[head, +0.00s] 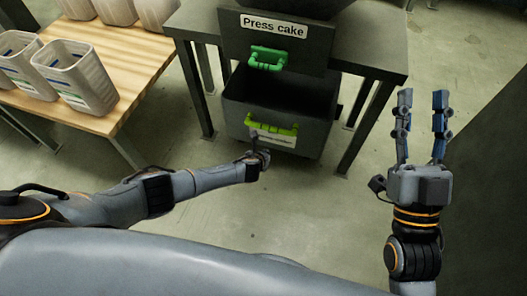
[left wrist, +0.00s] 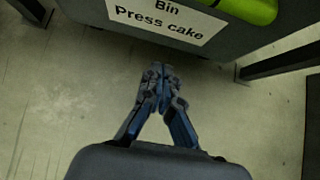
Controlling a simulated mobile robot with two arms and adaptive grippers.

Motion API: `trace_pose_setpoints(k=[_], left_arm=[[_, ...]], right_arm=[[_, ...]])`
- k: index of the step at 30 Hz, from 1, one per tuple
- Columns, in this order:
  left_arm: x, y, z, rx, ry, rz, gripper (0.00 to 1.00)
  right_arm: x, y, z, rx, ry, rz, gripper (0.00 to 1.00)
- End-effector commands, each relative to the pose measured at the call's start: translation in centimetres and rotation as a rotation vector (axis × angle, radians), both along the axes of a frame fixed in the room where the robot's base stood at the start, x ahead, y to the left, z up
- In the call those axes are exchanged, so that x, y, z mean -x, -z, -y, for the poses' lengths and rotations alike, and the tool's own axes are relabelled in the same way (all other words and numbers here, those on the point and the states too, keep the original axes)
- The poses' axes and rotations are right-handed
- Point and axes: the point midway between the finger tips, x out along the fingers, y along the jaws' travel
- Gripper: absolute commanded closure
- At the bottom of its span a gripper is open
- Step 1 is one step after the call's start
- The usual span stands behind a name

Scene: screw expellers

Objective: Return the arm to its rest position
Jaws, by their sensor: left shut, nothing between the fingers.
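My left arm reaches in from the left in the head view. Its gripper (head: 254,147) is small and partly hidden there, just in front of the grey press cake bin (head: 312,139). In the left wrist view the left gripper (left wrist: 160,72) has its blue fingers together with nothing between them, above the bare floor and below the bin's label (left wrist: 171,20). I cannot tell from the head view whether it touches the bin. My right gripper (head: 422,95) points up at the right with its two fingers apart and empty.
The bin has a light green handle (head: 270,124) and stands under a dark table (head: 375,45). A panel labelled Press cake (head: 232,42) with a green handle (head: 266,59) is above it. A wooden table (head: 135,48) with several grey containers (head: 84,82) is at left. Floor in front is clear.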

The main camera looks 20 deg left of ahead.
Motion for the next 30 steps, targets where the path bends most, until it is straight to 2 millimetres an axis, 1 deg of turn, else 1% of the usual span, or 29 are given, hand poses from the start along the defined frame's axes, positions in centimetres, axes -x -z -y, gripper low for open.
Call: trace_pose_setpoints(k=[1, 3, 9, 12, 17, 20, 23, 24, 26, 27, 29, 30], left_arm=[[0.2, -0.5, 0.0, 0.001, 0.001, 0.0, 1.0], [0.5, -0.7, 0.0, 0.002, 0.001, 0.0, 1.0], [1.0, -1.0, 0.0, 0.001, -0.001, -0.001, 1.0], [1.0, -1.0, 0.0, 0.001, -0.001, 0.0, 1.0], [1.1, -1.0, 0.0, 0.002, -0.001, 0.0, 1.0], [1.5, -1.1, 1.2, 0.049, -0.011, -0.005, 1.0], [3.0, -1.7, 4.9, 0.209, -0.053, -0.019, 1.0], [3.9, -2.3, 7.0, 0.312, -0.084, -0.031, 1.0], [5.3, -3.9, 10.6, 0.501, -0.144, -0.054, 1.0], [6.3, -5.5, 13.1, 0.648, -0.195, -0.072, 1.0], [7.5, -8.6, 16.2, 0.883, -0.28, -0.105, 1.0], [8.1, -11.2, 17.8, 1.045, -0.342, -0.128, 1.0]], right_arm=[[-0.6, 0.5, 0.0, 0.015, 0.002, -0.053, 0.6], [-1.2, 1.6, -0.1, 0.034, 0.006, -0.118, 0.6], [-2.2, 3.6, 0.0, 0.067, 0.013, -0.237, 0.6], [-2.3, 4.1, 0.0, 0.074, 0.015, -0.26, 0.6], [-2.4, 4.2, 0.0, 0.075, 0.015, -0.265, 0.6], [-2.4, 4.2, 0.0, 0.075, 0.015, -0.264, 0.6], [-2.4, 4.2, 0.0, 0.075, 0.015, -0.264, 0.6], [-2.4, 4.2, 0.0, 0.075, 0.015, -0.264, 0.6], [-2.4, 4.2, 0.0, 0.075, 0.015, -0.264, 0.6], [-2.4, 4.2, 0.0, 0.075, 0.015, -0.263, 0.6], [-2.4, 4.2, 0.0, 0.075, 0.015, -0.263, 0.6], [-2.4, 4.2, 0.0, 0.075, 0.015, -0.263, 0.6]])
